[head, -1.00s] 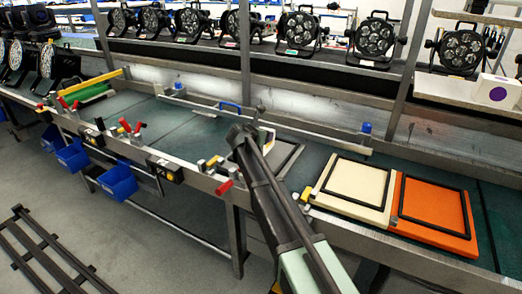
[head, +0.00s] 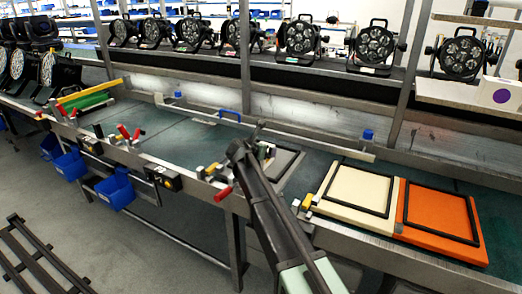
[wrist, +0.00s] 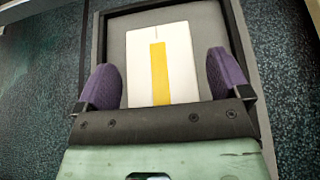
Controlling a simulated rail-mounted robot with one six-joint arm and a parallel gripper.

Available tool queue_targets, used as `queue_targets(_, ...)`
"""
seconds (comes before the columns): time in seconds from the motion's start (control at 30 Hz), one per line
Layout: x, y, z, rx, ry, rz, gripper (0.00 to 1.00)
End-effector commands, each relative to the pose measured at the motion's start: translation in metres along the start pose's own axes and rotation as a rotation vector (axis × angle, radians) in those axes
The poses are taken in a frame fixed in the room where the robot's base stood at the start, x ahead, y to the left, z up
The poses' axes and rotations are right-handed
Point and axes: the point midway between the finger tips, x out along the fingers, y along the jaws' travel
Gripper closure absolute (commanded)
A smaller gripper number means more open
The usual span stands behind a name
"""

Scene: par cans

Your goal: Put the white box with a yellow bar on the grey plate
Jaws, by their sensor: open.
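In the wrist view the white box with a yellow bar (wrist: 177,60) lies flat on the grey plate (wrist: 115,45), inside its dark raised frame. My gripper (wrist: 162,62) is open, with one purple finger on each side of the box and a narrow gap showing at each side. The near end of the box is hidden by my gripper's body. In the head view my gripper (head: 256,142) is over the left part of the grey plate (head: 287,160), and my arm hides much of the plate and box.
A cream plate (head: 352,186) and an orange plate (head: 434,208), both with black frames, lie on the bench to the right. Toggle clamps with red handles (head: 223,194) line the front edge. A metal rail (head: 310,142) runs behind. Dark green bench surface is clear to the left.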

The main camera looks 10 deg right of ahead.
Motion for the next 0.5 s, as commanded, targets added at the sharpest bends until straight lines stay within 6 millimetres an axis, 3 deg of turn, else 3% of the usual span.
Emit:
queue_targets(0.13, -0.022, -0.001, 0.005, -0.001, 0.0, 0.002, 0.06)
queue_targets(0.4, -0.095, -0.002, 0.007, -0.001, 0.0, 0.002, 0.06)
queue_targets(0.5, -0.112, -0.001, 0.005, -0.001, 0.0, 0.002, 0.06)
